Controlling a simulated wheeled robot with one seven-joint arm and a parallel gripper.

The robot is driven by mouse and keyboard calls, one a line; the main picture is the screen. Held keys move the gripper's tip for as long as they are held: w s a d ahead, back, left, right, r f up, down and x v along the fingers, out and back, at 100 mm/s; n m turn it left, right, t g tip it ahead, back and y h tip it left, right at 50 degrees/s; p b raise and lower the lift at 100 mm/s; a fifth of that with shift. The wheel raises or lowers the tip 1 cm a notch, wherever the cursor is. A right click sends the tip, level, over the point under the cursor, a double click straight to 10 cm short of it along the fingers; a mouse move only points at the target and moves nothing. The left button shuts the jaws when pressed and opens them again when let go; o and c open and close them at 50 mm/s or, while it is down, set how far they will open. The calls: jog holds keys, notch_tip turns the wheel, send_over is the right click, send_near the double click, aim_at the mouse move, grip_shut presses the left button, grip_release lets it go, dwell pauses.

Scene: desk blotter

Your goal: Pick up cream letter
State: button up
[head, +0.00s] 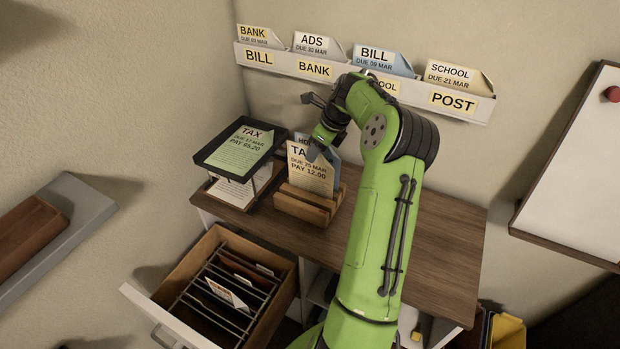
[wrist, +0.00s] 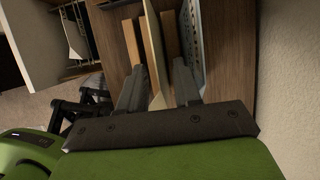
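A cream letter (head: 311,172), printed TAX, DUE 25 MAR, PAY 12.00, stands upright in a wooden slotted holder (head: 303,207) on the desk. A blue letter (head: 336,168) stands behind it, mostly hidden. My gripper (head: 318,151) is at the top of the cream letter and covers part of its heading. In the wrist view my gripper (wrist: 159,68) is open, its two fingers apart. The cream letter's edge (wrist: 153,50) lies between them, closer to the left finger. The blue letter (wrist: 193,45) is beyond the right finger.
A black tray (head: 213,157) with a green TAX letter (head: 240,149) stands left of the holder. An open drawer (head: 195,258) with wire dividers juts out below. A wall rack (head: 345,76) holds several letters. The desk's right part (head: 450,235) is clear.

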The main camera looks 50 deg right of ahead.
jog(key=b, duration=0.1)
send_over(308, 179)
jog(key=f, duration=0.4)
jog(key=shift+s+d+f, duration=0.15)
jog(key=shift+s+f, duration=0.05)
jog(key=shift+f, duration=0.1)
jog(key=shift+r, duration=0.1)
jog(key=shift+c, duration=0.5)
grip_shut()
